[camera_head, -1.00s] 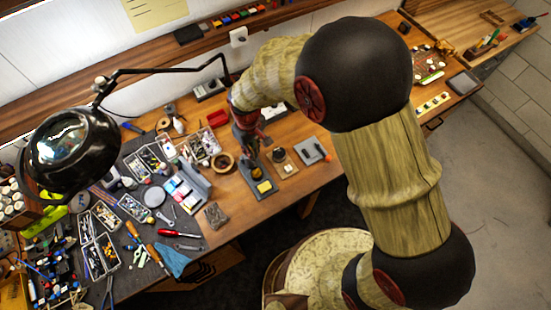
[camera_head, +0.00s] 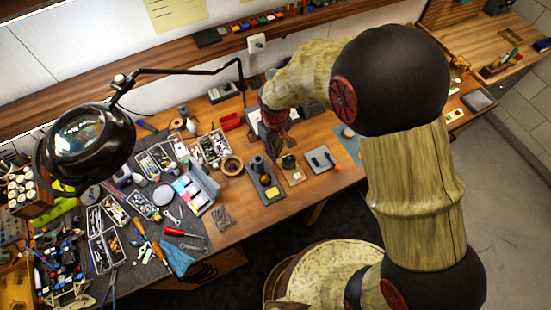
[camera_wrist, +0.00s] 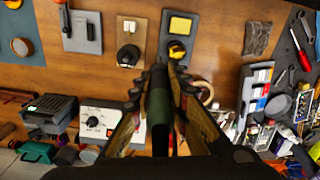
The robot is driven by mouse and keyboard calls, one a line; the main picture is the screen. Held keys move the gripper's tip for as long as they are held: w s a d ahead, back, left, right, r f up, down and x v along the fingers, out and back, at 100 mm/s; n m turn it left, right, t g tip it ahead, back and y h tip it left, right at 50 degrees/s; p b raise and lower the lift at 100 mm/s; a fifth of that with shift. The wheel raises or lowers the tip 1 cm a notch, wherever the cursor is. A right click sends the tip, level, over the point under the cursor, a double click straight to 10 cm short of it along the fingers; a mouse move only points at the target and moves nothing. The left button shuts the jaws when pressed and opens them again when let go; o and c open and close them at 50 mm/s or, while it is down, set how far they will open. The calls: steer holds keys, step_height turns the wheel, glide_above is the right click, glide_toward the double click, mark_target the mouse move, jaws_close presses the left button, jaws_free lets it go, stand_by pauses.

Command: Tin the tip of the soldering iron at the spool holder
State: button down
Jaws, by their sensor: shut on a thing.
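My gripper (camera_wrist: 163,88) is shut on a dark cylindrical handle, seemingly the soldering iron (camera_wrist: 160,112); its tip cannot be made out. In the head view my gripper (camera_head: 277,150) hangs over the bench near a small wooden plate (camera_head: 295,179) with a dark round piece on it, probably the spool holder. In the wrist view that wooden plate's dark round piece (camera_wrist: 128,53) is ahead and left of the fingers. The grey stand with a yellow sponge (camera_head: 271,193) is left of it in the head view; its sponge (camera_wrist: 180,25) also shows in the wrist view.
A grey plate with a lever (camera_head: 321,160) lies right of the wooden plate. A tape roll (camera_head: 231,165) and parts trays are to the left. A white box with a dial (camera_wrist: 98,118) stands behind. Bare wood (camera_head: 240,205) lies along the front.

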steer(key=d+p, duration=0.1)
steer(key=d, duration=0.8)
steer(key=shift+n, duration=0.5)
steer(key=shift+w+f+b, duration=0.2)
steer(key=shift+f+b, duration=1.45)
steer(key=shift+f, duration=0.95)
steer(key=shift+f+b, duration=1)
steer(key=shift+f, duration=0.05)
stand_by(3.0)
